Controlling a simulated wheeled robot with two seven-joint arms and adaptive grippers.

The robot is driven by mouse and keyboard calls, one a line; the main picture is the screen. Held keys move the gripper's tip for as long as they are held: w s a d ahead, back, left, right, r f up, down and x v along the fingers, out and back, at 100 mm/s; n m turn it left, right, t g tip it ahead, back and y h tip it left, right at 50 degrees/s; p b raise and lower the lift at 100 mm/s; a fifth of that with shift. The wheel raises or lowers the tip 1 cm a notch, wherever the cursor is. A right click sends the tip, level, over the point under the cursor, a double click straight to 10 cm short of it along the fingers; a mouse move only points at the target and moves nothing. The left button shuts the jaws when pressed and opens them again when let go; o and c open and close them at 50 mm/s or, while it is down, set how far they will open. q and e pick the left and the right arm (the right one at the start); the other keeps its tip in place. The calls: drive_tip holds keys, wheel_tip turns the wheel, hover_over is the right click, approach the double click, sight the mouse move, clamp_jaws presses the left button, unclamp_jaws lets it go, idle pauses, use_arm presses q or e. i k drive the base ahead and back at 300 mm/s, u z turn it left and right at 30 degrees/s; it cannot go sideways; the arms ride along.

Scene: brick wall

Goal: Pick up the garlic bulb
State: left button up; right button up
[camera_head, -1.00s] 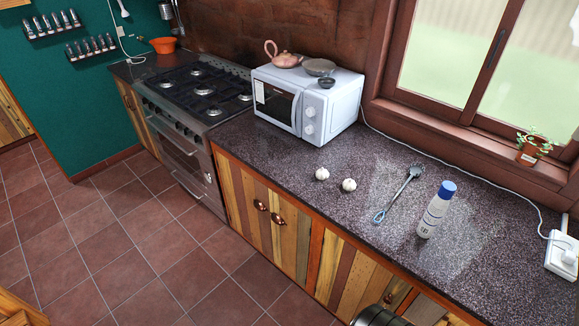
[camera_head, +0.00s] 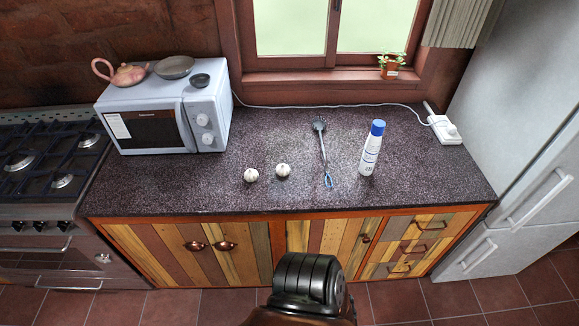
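Two white garlic bulbs lie close together near the front of the dark speckled countertop. The left garlic bulb (camera_head: 251,175) is slightly nearer the front edge than the right garlic bulb (camera_head: 283,170). Both stand free, with nothing touching them. Neither of my grippers shows in the head view. A black rounded part at the bottom middle is mine, below the counter's front edge.
A white microwave (camera_head: 160,110) carrying a teapot and bowls stands at the left. A stove (camera_head: 45,165) and fridge (camera_head: 515,150) flank the countertop (camera_head: 220,190).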

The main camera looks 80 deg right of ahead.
sight(282, 169)
drive_tip(key=z, duration=0.85)
drive_tip(key=i, duration=0.8)
drive_tip(key=z, duration=1.15)
drive_tip(key=i, duration=0.2)
drive_tip(key=z, duration=0.15)
